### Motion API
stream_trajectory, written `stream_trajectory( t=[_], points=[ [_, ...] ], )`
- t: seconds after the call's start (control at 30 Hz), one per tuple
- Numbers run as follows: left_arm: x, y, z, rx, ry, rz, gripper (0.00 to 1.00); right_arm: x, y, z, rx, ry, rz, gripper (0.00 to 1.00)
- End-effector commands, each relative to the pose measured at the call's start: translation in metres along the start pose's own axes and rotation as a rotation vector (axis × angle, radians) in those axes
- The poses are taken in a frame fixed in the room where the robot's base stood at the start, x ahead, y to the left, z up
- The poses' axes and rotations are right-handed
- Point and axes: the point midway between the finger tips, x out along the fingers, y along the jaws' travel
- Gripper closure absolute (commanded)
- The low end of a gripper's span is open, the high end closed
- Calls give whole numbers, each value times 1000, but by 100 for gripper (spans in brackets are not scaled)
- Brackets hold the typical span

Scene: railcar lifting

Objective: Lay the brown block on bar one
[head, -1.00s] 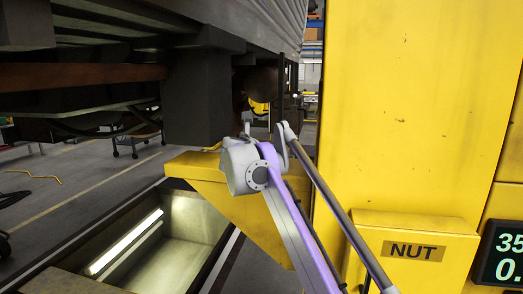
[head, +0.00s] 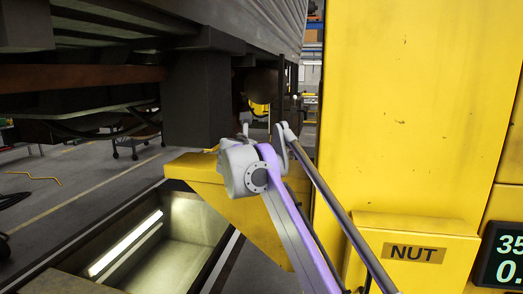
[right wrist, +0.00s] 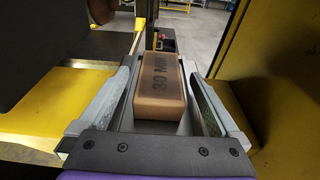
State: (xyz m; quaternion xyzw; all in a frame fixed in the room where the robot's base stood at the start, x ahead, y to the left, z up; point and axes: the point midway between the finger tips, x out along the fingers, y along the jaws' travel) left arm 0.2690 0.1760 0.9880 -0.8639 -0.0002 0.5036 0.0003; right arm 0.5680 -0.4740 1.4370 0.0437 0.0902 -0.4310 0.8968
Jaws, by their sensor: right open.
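The brown block (right wrist: 160,92), marked "30 MM", lies between the two fingers of my right gripper (right wrist: 157,72) in the right wrist view. The fingers are open, one on each side, with a gap at least on the right. A pale surface shows beside and below the block; I cannot tell what bears it. In the head view my right arm reaches over a yellow bracket (head: 205,182) beneath a dark post of the railcar (head: 195,100). The gripper and block are hidden there behind the arm. No bar is clearly marked as one. My left gripper is not in view.
A tall yellow column (head: 410,110) with a "NUT" box (head: 415,252) and a display (head: 500,258) stands close on the right. The railcar underside hangs above left. An open lit pit (head: 165,240) lies below the bracket.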

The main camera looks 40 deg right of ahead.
Motion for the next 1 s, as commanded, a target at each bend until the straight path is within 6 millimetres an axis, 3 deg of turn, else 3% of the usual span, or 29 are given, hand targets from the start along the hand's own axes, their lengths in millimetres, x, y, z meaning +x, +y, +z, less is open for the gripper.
stream_trajectory(
  t=[0.3,0.5,1.0],
  points=[
    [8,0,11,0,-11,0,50,-68,1,-3,-3,2,4,2],
    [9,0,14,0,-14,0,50,-98,0,-2,-2,1,1,2],
    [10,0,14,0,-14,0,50,-107,0,-1,0,1,-1,2]
  ],
)
